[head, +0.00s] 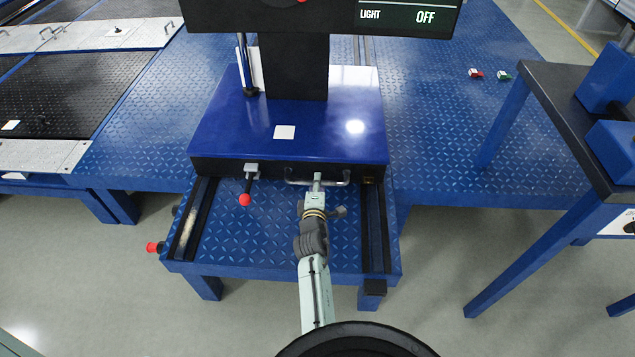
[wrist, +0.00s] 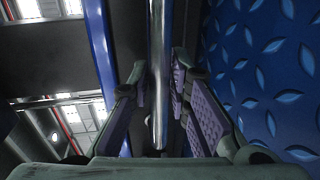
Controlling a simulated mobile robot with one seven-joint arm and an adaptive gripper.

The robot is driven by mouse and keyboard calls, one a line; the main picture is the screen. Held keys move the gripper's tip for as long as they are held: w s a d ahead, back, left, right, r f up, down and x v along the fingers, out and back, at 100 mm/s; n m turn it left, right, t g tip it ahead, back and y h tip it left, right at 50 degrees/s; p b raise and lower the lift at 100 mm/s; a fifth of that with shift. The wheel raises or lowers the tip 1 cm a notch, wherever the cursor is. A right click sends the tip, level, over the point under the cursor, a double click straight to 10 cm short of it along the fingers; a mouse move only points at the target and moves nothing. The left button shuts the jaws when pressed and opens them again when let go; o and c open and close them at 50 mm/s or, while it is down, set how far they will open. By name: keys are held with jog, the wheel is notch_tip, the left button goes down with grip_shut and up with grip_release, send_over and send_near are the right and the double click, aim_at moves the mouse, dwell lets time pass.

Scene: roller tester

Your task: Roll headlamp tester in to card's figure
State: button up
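The headlamp tester has a glossy blue base (head: 325,130), a black column (head: 292,68) and a black head at the top edge with a display (head: 408,16) reading LIGHT OFF. It stands on two dark rails across a blue platform. A metal bar handle (head: 338,183) crosses its front. My gripper (head: 317,184) is at this handle. In the wrist view the bar (wrist: 158,75) runs between my two fingers, with thin dark gaps beside it, so the fingers look open around it. A blank white square (head: 285,132) lies on the base; no figure is readable.
A red-knobbed lever (head: 245,199) hangs left of the handle. Another red knob (head: 155,247) juts from the platform's left side. A dark-topped blue table (head: 565,90) stands right. Two small toy-like cars (head: 475,73) lie on the blue deck. Floor in front is clear.

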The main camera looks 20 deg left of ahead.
jog(key=o, duration=0.3)
jog(key=shift+o, duration=0.2)
jog(key=v, duration=0.7)
jog(key=shift+s, duration=0.25)
jog(key=shift+r, duration=0.1)
